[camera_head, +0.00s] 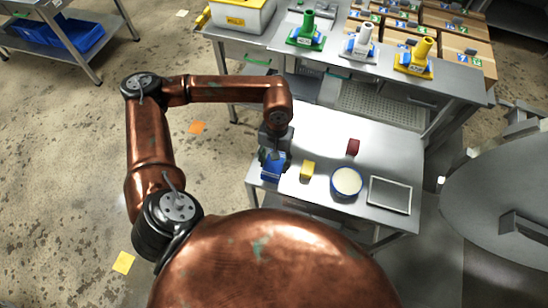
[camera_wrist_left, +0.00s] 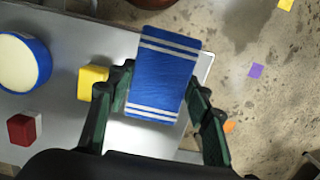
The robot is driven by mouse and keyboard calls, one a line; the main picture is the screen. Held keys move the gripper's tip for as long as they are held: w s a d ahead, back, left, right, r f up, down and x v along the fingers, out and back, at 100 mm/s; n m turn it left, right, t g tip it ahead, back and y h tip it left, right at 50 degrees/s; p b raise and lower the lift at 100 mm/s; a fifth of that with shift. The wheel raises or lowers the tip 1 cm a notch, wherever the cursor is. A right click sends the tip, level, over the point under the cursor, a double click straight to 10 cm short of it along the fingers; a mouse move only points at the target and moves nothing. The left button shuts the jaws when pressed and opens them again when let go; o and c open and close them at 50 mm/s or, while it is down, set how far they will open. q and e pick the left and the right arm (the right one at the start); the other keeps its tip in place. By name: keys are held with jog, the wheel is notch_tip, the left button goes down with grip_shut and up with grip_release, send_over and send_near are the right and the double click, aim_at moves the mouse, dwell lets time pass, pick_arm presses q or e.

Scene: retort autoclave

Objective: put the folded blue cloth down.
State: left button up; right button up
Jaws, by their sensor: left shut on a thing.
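The folded blue cloth (camera_wrist_left: 160,75) has white stripes near both ends and fills the space between my left gripper's fingers in the wrist view. My left gripper (camera_head: 272,160) is shut on the cloth, which shows in the head view (camera_head: 273,171) just below the fingers. Both are at the left end of the small metal table (camera_head: 320,135). I cannot tell whether the cloth touches the table top. My right gripper is not in view.
Close to the cloth stands a yellow block (camera_head: 307,170). Further right are a red block (camera_head: 352,147), a round blue-rimmed container (camera_head: 346,182) and a grey-framed tray (camera_head: 390,194). The table's left edge is near the gripper. Bare table top lies behind the yellow block.

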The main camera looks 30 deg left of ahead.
pick_arm(q)
jog(key=w+a+f, duration=0.1)
jog(key=w+f, duration=0.1)
jog(key=w+a+f, duration=0.1)
jog(key=f, duration=0.1)
jog(key=w+a+f, duration=0.1)
jog(key=w+f, duration=0.1)
jog(key=shift+w+a+f, duration=0.2)
jog(key=shift+w+f, duration=0.05)
jog(key=shift+w, duration=0.1)
jog(key=shift+w+a+f, duration=0.15)
jog(key=shift+f, duration=1.6)
jog(key=shift+f, duration=0.1)
jog(key=o, duration=0.6)
jog(key=shift+f, duration=0.1)
jog(key=shift+c, duration=0.2)
jog(key=o, duration=0.5)
jog(key=shift+c, duration=0.2)
notch_tip(320, 180, up, 12)
jog(key=w, duration=0.1)
jog(key=shift+w+a+r, duration=0.15)
jog(key=shift+w+r, duration=0.05)
jog(key=shift+w, duration=0.05)
